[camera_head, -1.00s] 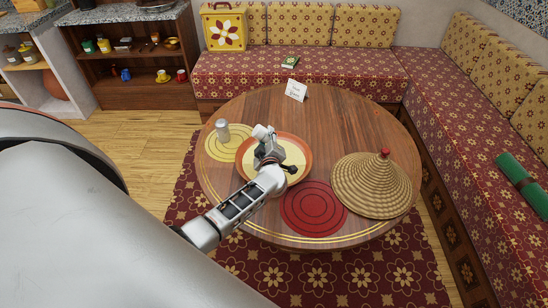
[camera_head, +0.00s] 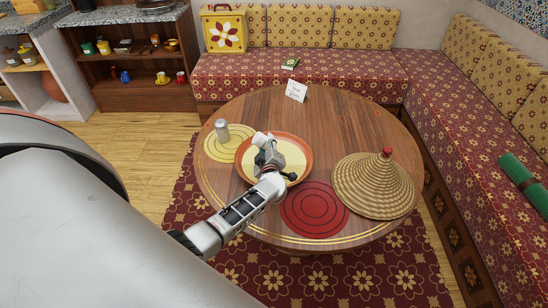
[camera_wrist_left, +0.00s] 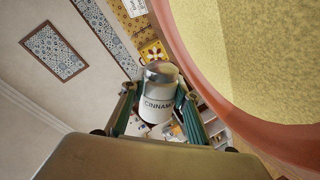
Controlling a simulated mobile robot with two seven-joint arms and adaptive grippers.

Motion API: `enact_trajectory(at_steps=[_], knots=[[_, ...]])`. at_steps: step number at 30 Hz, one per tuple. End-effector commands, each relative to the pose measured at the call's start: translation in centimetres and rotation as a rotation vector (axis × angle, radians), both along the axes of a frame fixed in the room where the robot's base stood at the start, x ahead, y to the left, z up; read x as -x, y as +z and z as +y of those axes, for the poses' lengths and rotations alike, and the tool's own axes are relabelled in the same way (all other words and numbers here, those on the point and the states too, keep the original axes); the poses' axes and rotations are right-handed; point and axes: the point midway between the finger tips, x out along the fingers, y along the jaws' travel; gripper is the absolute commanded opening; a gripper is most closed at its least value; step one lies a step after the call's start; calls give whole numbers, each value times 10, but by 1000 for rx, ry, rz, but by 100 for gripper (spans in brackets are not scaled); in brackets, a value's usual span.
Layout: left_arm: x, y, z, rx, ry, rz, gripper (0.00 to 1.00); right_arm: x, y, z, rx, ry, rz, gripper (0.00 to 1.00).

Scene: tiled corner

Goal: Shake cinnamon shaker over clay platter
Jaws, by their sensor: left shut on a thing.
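The clay platter (camera_head: 302,149) has an orange-brown rim and a pale yellow inside and lies on the round wooden table. My left gripper (camera_head: 266,146) is over its left part, shut on the cinnamon shaker (camera_head: 260,139). The shaker is white with a metal cap. In the left wrist view the shaker (camera_wrist_left: 158,104) sits between the two fingers with its lettering partly visible, and the platter rim (camera_wrist_left: 215,112) curves along the right. That view is strongly rolled, so the gripper is tilted. I cannot tell whether anything falls from the shaker. My right gripper is out of view.
A second shaker (camera_head: 221,129) stands on a yellow round mat (camera_head: 213,149) left of the platter. A red round mat (camera_head: 314,210) lies in front, and a woven cone lid (camera_head: 372,188) stands at right. A small card (camera_head: 296,91) is at the back. Bare tabletop lies behind the platter.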

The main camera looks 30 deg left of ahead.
Motion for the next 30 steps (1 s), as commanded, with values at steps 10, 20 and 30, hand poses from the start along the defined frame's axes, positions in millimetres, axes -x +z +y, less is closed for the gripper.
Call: enact_trajectory(at_steps=[10,20,30], knots=[[0,21,0,0,0,0,6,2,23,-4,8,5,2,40],[0,38,0,1,1,-2,6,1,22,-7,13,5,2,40],[0,37,0,1,0,-1,6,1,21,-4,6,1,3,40]])
